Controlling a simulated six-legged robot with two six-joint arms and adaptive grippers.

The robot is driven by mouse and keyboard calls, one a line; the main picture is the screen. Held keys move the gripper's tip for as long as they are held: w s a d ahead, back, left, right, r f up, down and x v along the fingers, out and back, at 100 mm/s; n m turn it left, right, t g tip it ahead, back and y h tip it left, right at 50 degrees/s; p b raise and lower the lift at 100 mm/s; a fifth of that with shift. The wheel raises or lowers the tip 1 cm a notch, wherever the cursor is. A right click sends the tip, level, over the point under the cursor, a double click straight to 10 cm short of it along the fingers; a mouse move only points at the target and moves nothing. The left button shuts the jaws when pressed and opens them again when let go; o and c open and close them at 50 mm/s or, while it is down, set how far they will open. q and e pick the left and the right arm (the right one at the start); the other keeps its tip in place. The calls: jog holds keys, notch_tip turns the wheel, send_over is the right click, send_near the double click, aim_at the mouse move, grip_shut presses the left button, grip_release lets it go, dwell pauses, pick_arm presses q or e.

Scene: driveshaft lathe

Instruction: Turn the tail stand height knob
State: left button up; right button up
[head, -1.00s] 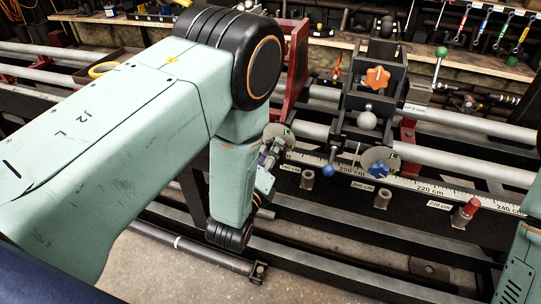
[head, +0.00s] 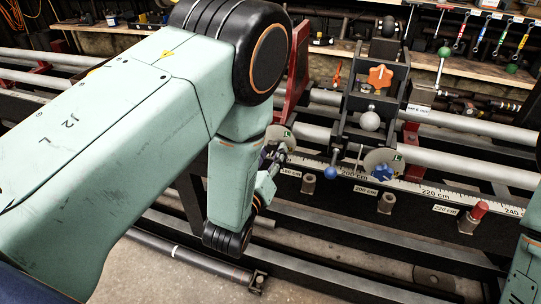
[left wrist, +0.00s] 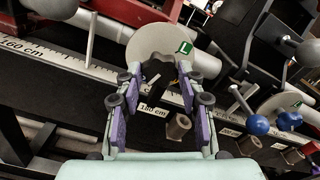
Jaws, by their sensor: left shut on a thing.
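A dark lobed knob (left wrist: 157,68) sits in front of a grey disc (left wrist: 150,42) with a green L label in the left wrist view. My left gripper (left wrist: 157,80) has its purple-padded fingers on both sides of this knob and is shut on it. In the head view my left gripper (head: 274,157) is small and partly hidden by my arm, in front of the same disc (head: 279,136). The tail stand carries an orange star knob (head: 380,76) and a grey ball (head: 370,121). My right gripper is out of view.
A second L disc with a blue knob (head: 383,172) and a blue ball lever (head: 330,173) stand to the right. A ruler (head: 405,184) runs along the rail. Several short posts, one red-topped (head: 473,217), stand in front of it.

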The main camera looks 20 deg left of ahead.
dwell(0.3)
pick_arm(q)
jog(key=o, duration=1.2)
jog(key=s, duration=0.7)
jog(key=shift+s+a, duration=0.1)
jog(key=shift+s, duration=0.15)
